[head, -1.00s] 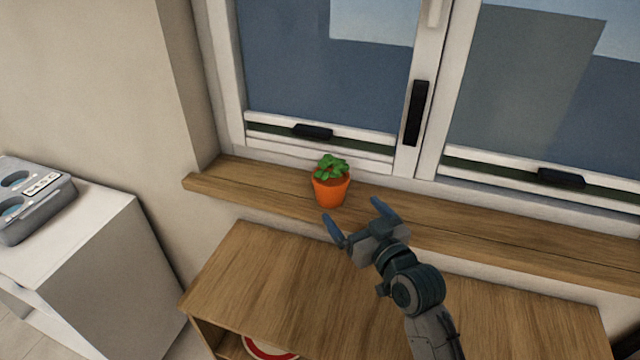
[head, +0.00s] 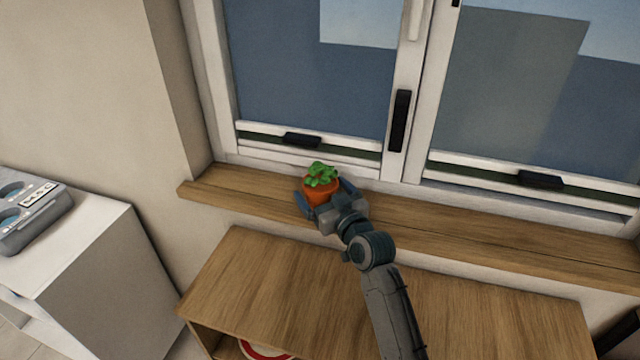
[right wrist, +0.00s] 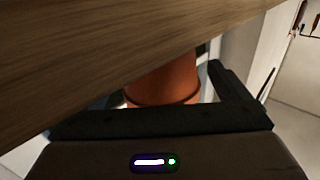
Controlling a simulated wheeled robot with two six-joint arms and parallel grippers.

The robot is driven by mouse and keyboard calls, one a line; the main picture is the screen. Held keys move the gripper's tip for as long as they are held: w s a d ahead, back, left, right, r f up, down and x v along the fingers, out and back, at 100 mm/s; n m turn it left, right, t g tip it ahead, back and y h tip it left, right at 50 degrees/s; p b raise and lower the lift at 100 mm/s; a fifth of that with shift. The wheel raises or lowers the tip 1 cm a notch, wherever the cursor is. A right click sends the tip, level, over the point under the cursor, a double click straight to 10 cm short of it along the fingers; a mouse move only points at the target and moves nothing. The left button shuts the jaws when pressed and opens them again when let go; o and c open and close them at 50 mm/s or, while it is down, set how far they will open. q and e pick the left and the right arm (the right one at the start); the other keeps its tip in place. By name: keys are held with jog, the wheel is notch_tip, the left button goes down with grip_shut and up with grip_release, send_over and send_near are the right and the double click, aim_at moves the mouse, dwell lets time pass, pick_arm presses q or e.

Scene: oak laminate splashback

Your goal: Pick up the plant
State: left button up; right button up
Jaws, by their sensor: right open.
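The plant (head: 320,177) is a small green succulent in an orange pot, upright on the wooden windowsill in the head view. My right gripper (head: 325,196) is open, with one finger on each side of the pot. I cannot tell whether the fingers touch it. In the right wrist view the orange pot (right wrist: 163,80) shows between the fingers, partly hidden behind a wooden surface across the top left. My left gripper is not in view.
The windowsill (head: 480,237) runs along the window, bare to the right of the pot. A wooden cabinet (head: 255,285) stands below it, its top clear. A grey device (head: 35,215) sits on a white cabinet (head: 95,270) at left. Window handles are behind.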

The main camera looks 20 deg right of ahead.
jog(key=shift+s+r, duration=0.1)
jog(key=shift+c, duration=0.6)
jog(key=c, duration=1.1)
jog(key=shift+c, duration=0.2)
